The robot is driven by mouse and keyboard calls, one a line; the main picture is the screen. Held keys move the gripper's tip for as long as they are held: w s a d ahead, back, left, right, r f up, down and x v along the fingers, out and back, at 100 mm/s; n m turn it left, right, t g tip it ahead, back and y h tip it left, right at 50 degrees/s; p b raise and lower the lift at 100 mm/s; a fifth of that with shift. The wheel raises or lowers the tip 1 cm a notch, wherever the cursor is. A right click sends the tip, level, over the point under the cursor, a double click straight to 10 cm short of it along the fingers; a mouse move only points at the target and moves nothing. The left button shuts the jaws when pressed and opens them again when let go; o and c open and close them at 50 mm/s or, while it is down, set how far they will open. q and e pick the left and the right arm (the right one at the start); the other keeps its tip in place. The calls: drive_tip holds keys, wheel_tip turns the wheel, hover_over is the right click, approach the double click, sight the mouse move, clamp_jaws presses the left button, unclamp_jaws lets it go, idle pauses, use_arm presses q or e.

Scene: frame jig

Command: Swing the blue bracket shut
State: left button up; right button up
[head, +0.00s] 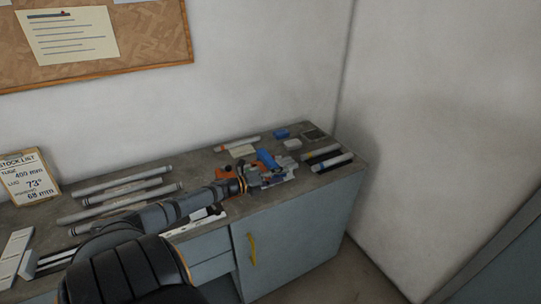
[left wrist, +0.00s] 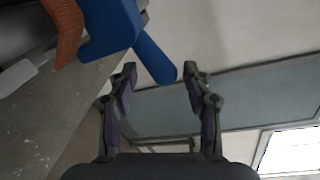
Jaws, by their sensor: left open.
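The blue bracket (left wrist: 108,30) shows at the top left of the left wrist view, with a blue arm (left wrist: 153,60) that reaches down towards the gap between my fingertips. In the head view the bracket (head: 266,158) is a small blue shape on the workbench, just behind my left gripper (head: 268,179). In the left wrist view my left gripper (left wrist: 160,71) is open, its fingertips on either side of the end of the blue arm. I cannot tell whether they touch it. An orange part (left wrist: 67,27) sits beside the bracket. My right gripper is not in view.
The grey workbench (head: 205,160) carries several grey tubes (head: 128,190) at left. Another tube (head: 237,143), a blue block (head: 281,133) and a pale block (head: 242,151) lie behind the bracket. More tubes (head: 332,162) lie at the right end, near the wall.

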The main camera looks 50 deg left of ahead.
use_arm(q)
drive_tip(key=v, duration=0.6)
drive_tip(key=shift+a+f, duration=0.1)
idle(0.6)
